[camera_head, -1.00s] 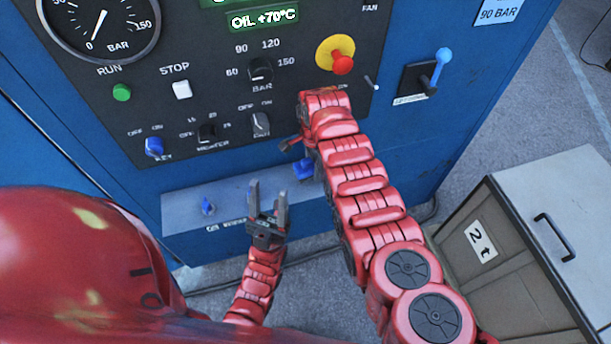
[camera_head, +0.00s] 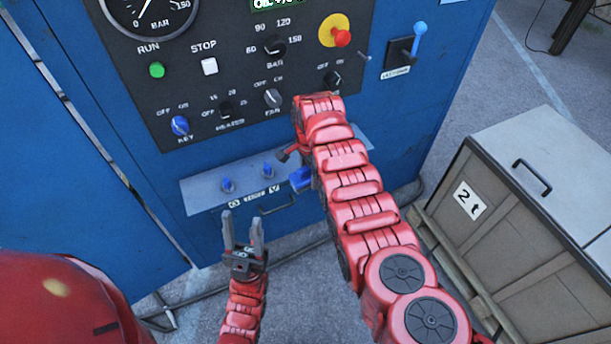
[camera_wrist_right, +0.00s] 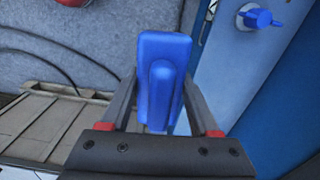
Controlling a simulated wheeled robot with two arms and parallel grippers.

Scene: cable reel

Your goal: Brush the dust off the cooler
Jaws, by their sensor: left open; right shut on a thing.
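My right gripper (camera_wrist_right: 160,110) is shut on a blue block-like thing (camera_wrist_right: 165,65) with a raised rib, possibly the brush; I see no bristles. In the head view the blue thing (camera_head: 300,178) shows at the tip of my right arm, in front of the cabinet's lower front. My left gripper (camera_head: 243,235) is open and empty, its fingers pointing up, below the panel with blue valves. I cannot make out a cooler or any dust in either view.
A blue machine cabinet (camera_head: 420,120) with a black control panel (camera_head: 190,95) fills the back. Blue valves (camera_head: 227,185) sit on its lower grey strip. A wooden crate (camera_head: 530,235) marked "2 t" stands at the right. Grey floor (camera_head: 495,105) is open behind it.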

